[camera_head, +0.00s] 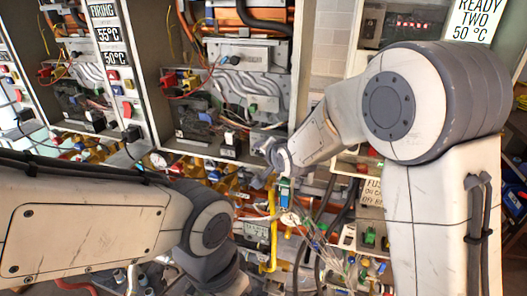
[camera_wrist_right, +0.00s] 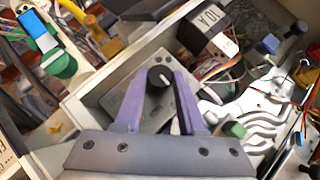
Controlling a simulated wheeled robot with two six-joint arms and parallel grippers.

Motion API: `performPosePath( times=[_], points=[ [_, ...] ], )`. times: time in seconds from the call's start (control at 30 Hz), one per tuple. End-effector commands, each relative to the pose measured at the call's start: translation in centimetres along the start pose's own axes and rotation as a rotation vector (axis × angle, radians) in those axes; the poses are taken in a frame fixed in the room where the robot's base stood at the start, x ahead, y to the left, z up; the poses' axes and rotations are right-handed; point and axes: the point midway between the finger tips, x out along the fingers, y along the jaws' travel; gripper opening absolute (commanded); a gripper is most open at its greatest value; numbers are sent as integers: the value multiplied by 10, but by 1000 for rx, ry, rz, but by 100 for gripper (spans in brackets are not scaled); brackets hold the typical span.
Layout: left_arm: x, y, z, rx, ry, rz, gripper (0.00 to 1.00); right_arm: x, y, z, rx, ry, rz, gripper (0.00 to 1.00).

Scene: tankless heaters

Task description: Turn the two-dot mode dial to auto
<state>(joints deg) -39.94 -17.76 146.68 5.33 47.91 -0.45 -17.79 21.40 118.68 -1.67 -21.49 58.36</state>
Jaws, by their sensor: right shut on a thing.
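A round black dial (camera_wrist_right: 160,77) with a white pointer mark sits on a grey panel (camera_wrist_right: 118,97) in the right wrist view. The pointer slants toward the upper right of that picture. My right gripper (camera_wrist_right: 160,88) has its two purple fingers on either side of the dial and is shut on it. In the head view my right gripper (camera_head: 270,152) is at the lower front of the middle open heater cabinet, and the dial cannot be made out there. Dial lettering and dots are too small to read. My left arm crosses the lower left; its gripper is not visible.
Open heater cabinets with pipes and wires stand left and centre; a label reading FIRING 55 °C (camera_head: 106,27) hangs between them. A READY TWO 50 °C label (camera_head: 477,20) is at upper right. Loose wires, a yellow pipe (camera_head: 272,232) and coloured parts crowd the area below.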

Motion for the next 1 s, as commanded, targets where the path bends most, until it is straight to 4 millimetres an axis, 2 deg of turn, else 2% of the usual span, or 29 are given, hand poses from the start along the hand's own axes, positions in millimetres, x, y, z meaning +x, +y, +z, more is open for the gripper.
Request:
performPosePath(
  times=[0.6, 0.63, 0.67, 1.0],
  points=[
    [0, 0, 0, 0, 0, 0, 50, 0, 0, 1, -33, -1, 31, 0],
    [0, 0, 0, 0, 0, 0, 50, 0, 0, 1, -33, -1, 31, 43],
    [0, 0, 0, 0, 0, 0, 50, 0, 0, 1, -33, -1, 31, 52],
    [1, 0, 0, 0, 0, 0, 50, -1, -1, 0, -31, 0, 30, 52]
  ],
)
